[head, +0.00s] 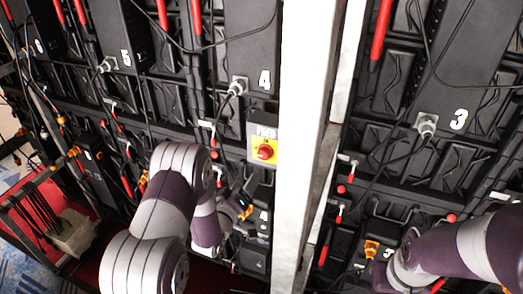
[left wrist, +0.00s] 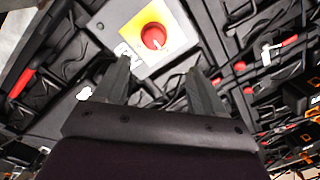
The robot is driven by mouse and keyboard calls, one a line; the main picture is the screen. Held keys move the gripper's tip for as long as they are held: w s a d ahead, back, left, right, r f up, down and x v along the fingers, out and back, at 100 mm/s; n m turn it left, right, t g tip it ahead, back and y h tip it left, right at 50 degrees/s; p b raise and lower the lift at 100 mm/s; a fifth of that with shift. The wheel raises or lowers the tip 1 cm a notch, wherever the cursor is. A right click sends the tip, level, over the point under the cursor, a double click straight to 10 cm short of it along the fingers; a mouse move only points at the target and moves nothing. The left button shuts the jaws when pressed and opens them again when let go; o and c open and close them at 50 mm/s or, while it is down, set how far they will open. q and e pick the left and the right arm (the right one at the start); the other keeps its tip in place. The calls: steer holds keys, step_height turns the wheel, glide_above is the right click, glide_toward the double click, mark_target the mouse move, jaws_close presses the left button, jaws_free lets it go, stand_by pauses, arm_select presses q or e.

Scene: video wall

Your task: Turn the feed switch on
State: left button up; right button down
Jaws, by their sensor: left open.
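The feed switch is a red rotary knob (head: 264,152) on a yellow plate with a pale label above it, mounted on the black panel wall under the number 4. In the left wrist view the red knob (left wrist: 153,36) sits on its yellow and grey plate, beyond the fingertips, with a small white mark at its edge. My left gripper (head: 243,203) is below and slightly left of the switch in the head view. In the left wrist view its two fingers (left wrist: 158,66) are spread, with nothing between them. My right arm shows at the lower right, but its fingers do not show.
A white upright post (head: 305,130) stands just right of the switch. Grey cable plugs (head: 238,86) and loose black cables hang on the panels. A red-handled lever (head: 338,213) is beyond the post. A dark rack with cables (head: 35,210) stands at the left.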

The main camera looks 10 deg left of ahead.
mark_target(262, 156)
arm_select(q)
steer(key=shift+t, duration=0.3)
steer(key=w+p, duration=0.1)
steer(key=w, duration=0.2)
steer(key=w+d+p, duration=0.1)
steer(key=w+p, duration=0.1)
steer(key=w, duration=0.2)
steer(key=w+d+p, duration=0.1)
steer(key=w, duration=0.3)
steer(key=shift+r+p, duration=0.3)
steer(key=shift+w+d, duration=0.25)
steer(key=shift+w, duration=0.15)
steer(key=shift+w+a+f, duration=0.1)
steer(key=shift+w, duration=0.05)
steer(key=c, duration=1.1)
steer(key=shift+o, duration=0.2)
